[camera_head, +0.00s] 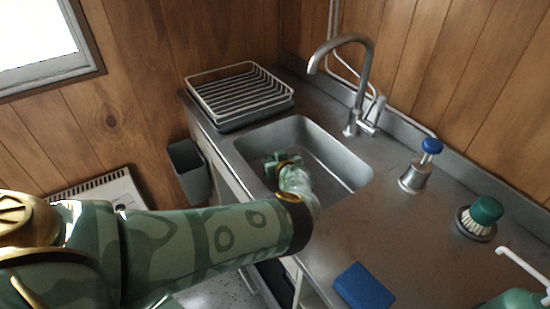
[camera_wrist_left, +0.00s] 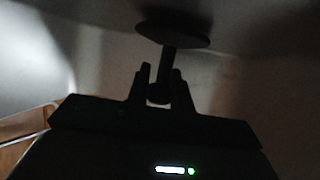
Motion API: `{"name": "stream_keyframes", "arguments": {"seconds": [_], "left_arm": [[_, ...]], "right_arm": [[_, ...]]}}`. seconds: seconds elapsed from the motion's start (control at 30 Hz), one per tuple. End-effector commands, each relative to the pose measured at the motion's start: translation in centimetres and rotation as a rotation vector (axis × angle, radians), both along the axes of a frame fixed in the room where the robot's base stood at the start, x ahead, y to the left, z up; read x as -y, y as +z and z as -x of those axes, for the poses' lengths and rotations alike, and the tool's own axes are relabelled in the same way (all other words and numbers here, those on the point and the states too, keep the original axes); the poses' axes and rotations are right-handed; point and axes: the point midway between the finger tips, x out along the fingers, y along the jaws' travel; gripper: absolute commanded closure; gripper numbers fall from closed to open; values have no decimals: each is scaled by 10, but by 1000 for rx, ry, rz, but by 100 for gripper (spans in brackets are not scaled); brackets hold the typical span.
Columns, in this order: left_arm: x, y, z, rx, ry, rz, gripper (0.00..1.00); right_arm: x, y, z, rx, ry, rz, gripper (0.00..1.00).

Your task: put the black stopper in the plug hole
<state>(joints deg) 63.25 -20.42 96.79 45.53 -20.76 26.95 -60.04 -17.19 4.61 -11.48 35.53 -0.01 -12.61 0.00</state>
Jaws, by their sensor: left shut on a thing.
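The steel sink basin (camera_head: 340,166) is set into the counter. My left gripper (camera_head: 272,160) reaches down into its left part. In the left wrist view the left gripper (camera_wrist_left: 161,82) is shut on the black stopper (camera_wrist_left: 173,34). Its fingers hold the stem, and the flat round disc sits beyond the fingertips, near a grey surface. I cannot tell whether the disc touches that surface. The stopper is hidden in the head view. The plug hole does not show in either view. My right gripper is not in view.
A tap (camera_head: 362,80) stands behind the basin, and a dish rack (camera_head: 238,93) at its far left. A blue-topped dispenser (camera_head: 415,176), a green brush (camera_head: 482,214) and a blue sponge (camera_head: 363,286) are to the right. A grey bin (camera_head: 188,170) hangs at the counter's left side.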

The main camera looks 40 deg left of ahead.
Motion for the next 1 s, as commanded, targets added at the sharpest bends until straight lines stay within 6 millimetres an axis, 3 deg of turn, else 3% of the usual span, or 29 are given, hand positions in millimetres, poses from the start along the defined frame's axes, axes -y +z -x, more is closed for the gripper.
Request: {"name": "stream_keyframes", "arguments": {"seconds": [0.37,0.4,0.47,0.77,1.0], "left_arm": [[0,-6,0,0,0,-1,100],[0,-5,0,0,0,-1,67],[0,-5,0,1,0,-1,52],[0,-3,0,0,0,0,52],[0,22,0,3,0,0,52]], "right_arm": [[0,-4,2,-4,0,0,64],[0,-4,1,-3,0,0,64],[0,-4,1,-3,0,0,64],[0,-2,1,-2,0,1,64],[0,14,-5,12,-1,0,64]]}}
